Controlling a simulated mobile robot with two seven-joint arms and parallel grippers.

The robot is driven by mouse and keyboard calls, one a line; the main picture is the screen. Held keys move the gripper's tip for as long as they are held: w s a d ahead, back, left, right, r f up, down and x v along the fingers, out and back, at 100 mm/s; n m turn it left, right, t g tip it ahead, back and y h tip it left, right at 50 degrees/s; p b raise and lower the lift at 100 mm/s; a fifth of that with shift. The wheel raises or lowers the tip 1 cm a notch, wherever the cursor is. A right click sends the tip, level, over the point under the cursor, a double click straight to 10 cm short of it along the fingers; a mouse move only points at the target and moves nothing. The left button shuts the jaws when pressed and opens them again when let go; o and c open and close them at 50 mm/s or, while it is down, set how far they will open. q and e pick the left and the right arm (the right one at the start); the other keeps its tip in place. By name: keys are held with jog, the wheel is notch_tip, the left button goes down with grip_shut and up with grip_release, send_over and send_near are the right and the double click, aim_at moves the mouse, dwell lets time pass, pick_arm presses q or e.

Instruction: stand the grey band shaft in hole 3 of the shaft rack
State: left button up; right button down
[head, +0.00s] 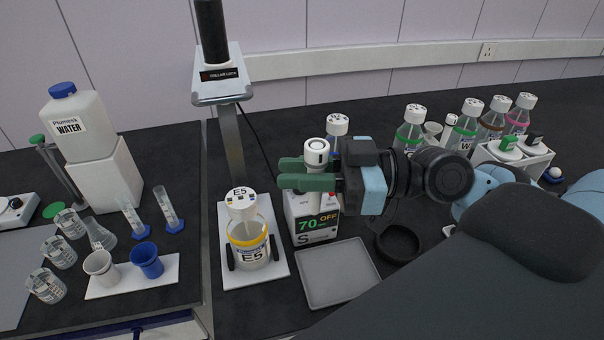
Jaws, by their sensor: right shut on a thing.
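My right gripper (308,175) comes in from the right with green fingers. It is shut on a white-topped thing (317,151) with a dark round mark on its top. The thing stands up above the fingers in front of the display unit; its lower part is mostly hidden, and I cannot tell whether it is the grey band shaft. I make out no grey band and no shaft rack or numbered hole. My left gripper is not in view.
A vessel labelled E5 (250,256) stands on the white overhead-stirrer base (267,275). The display unit (318,226) reads 70 OFF. A grey tray (338,272) and black ring dish (398,244) lie in front. Capped bottles (466,125) stand at back right, glassware (60,252) at left.

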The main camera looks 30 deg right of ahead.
jog(key=shift+r, duration=0.4)
